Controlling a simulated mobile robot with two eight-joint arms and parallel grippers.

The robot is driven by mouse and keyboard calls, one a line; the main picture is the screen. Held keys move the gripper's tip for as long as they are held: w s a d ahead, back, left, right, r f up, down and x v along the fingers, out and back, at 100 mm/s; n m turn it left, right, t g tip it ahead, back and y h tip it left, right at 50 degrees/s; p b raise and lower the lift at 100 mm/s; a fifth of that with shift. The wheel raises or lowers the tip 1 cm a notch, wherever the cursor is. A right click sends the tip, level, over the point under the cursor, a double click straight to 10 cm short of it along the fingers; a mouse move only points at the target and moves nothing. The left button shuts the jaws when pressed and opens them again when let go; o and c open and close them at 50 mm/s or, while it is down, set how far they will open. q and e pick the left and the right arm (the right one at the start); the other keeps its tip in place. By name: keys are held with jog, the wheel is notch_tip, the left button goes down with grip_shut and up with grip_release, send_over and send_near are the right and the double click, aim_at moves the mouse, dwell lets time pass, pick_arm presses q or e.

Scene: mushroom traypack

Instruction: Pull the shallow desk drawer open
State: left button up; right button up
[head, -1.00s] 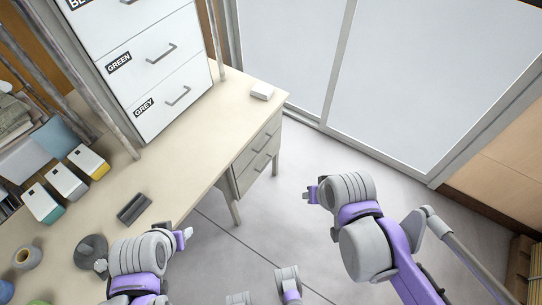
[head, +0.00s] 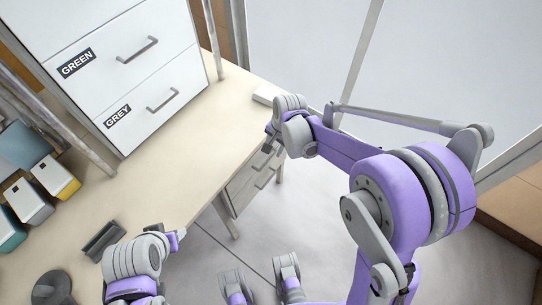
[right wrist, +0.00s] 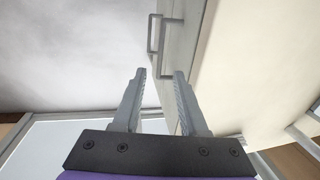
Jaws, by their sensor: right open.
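The desk's drawer unit (head: 240,191) hangs under the right end of the desk top, with two stacked drawers. The lower drawer's bar handle (head: 264,178) is visible in the head view. My right gripper (head: 270,136) is beside the upper drawer and covers much of it. In the right wrist view my right gripper (right wrist: 160,75) is open and empty. Two bar handles (right wrist: 153,34) stand just beyond its fingertips, apart from them. Both drawers look shut. My left gripper (head: 177,239) is low in front of the desk, away from the drawers; its jaws are unclear.
The desk top (head: 190,175) has a small white block (head: 266,94) at its right end. A white cabinet (head: 150,75) with labelled drawers stands on it. Colored-end boxes (head: 56,177) and a dark grey holder (head: 103,241) are at left. Floor before the desk is open.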

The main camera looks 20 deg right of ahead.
aim_at(270, 158)
jog(key=f, duration=0.4)
jog(key=w+f+b, duration=0.1)
jog(key=f, duration=0.1)
jog(key=shift+w+a+f, duration=0.1)
jog(key=shift+a+f, duration=0.3)
grip_shut()
dwell(1.0)
